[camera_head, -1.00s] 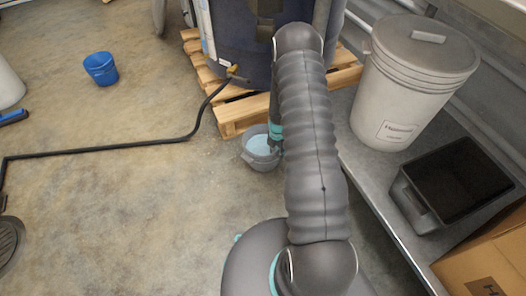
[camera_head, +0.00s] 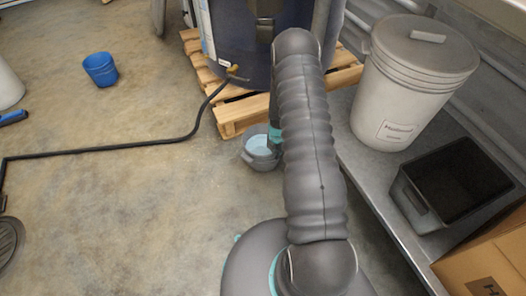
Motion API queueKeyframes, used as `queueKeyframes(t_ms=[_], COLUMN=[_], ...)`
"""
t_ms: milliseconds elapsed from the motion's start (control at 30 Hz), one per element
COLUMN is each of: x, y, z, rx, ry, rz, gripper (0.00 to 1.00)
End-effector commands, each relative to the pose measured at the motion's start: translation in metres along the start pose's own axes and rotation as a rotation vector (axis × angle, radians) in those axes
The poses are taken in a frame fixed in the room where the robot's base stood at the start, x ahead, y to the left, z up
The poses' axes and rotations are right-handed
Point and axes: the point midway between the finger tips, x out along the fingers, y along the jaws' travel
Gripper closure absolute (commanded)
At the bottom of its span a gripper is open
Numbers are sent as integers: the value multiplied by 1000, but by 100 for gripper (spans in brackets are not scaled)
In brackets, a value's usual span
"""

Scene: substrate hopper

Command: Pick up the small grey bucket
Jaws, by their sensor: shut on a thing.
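The small grey bucket (camera_head: 262,163) stands near the front of the wooden pallet, left of my arm. Its inside looks pale blue. My gripper (camera_head: 273,146) is at the bucket's right side, shut on it. My own arm hides most of the fingers and the bucket's right edge. I cannot tell whether the bucket touches the floor.
A blue bucket (camera_head: 101,69) stands on the floor at left. A black hose (camera_head: 100,151) runs from a large dark tank (camera_head: 238,38) on the pallet (camera_head: 240,113). At right a metal bench (camera_head: 366,190) holds a lidded pail (camera_head: 407,90), a black bin (camera_head: 455,185) and a cardboard box (camera_head: 490,255). Floor at left is mostly clear.

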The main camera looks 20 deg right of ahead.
Motion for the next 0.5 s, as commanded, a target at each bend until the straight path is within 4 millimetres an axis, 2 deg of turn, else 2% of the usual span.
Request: queueKeyframes(t_ms=[267,500], x=[-4,-33], y=[-1,0], z=[0,1], rx=[3,2], ry=[1,-1], rz=[-1,0], gripper=[100,100])
